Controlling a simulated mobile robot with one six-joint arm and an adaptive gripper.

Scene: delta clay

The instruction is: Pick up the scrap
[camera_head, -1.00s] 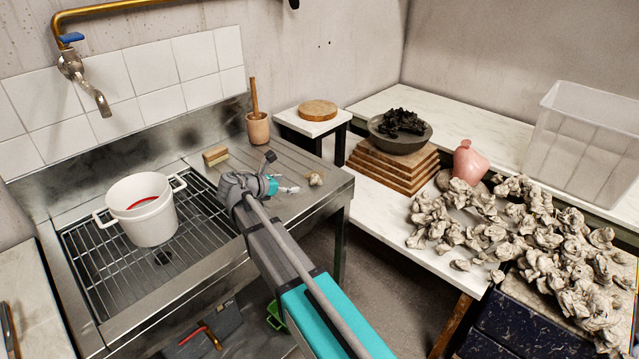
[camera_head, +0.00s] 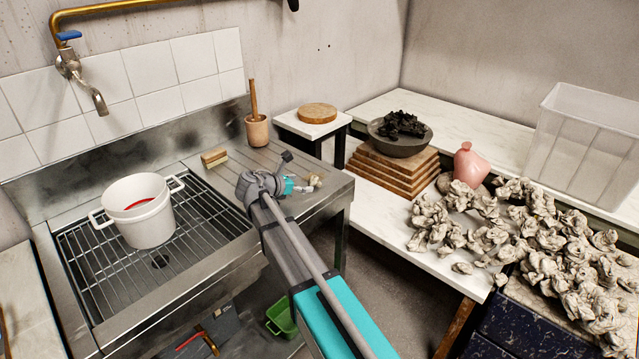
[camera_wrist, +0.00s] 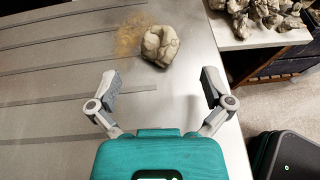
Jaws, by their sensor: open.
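The scrap (camera_wrist: 160,46) is a small grey-beige crumpled lump of clay on the steel drainboard. It also shows in the head view (camera_head: 314,180), close to the drainboard's right edge. My gripper (camera_wrist: 160,80) is open, with its two fingers spread wide and nothing between them. In the wrist view the scrap lies just beyond the fingertips, roughly centred between them and apart from both. In the head view my gripper (camera_head: 304,187) is beside the scrap, and the arm partly covers the drainboard.
A brush (camera_head: 214,157) and a wooden pot (camera_head: 258,131) stand behind on the drainboard. A white bucket (camera_head: 146,212) stands on the sink grid at left. Many clay lumps (camera_head: 545,240) cover the right-hand table. A brownish smear (camera_wrist: 117,40) lies left of the scrap.

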